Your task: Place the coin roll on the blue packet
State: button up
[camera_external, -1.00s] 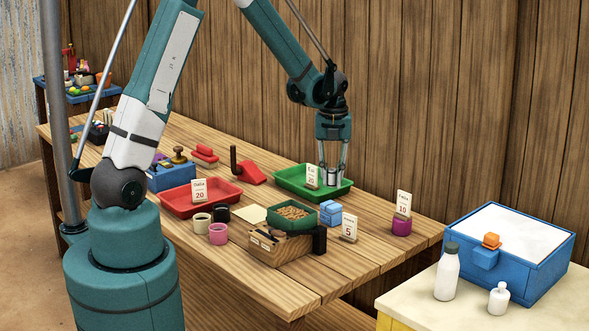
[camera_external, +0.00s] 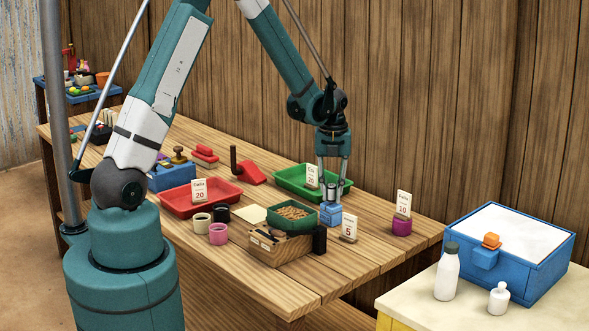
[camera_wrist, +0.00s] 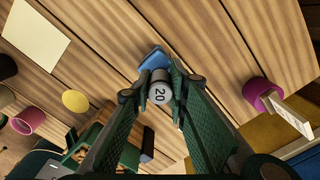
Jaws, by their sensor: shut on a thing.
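My gripper (camera_external: 331,193) is shut on the coin roll (camera_wrist: 159,95), a grey cylinder whose end marked 20 faces the wrist camera. The coin roll (camera_external: 331,191) stands upright between the fingertips. The blue packet (camera_external: 330,216) is on the wooden table directly beneath it. In the wrist view the packet (camera_wrist: 152,60) shows partly behind the roll, which hides the rest. The roll's lower end is at or very near the packet's top; I cannot tell whether they touch.
A price card marked 5 (camera_external: 349,228) and a black block (camera_external: 319,239) stand close to the packet. A green bowl (camera_external: 291,216) of brown bits on a wooden box is to its left. The green tray (camera_external: 290,178) is behind. A purple jar (camera_external: 402,227) stands right.

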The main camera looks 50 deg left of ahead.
aim_at(332, 185)
jog(key=shift+f, duration=0.4)
jog(key=shift+f, duration=0.2)
jog(key=o, duration=1)
jog(key=shift+r, duration=0.25)
jog(key=shift+r, duration=5.95)
jog(key=shift+r, duration=0.15)
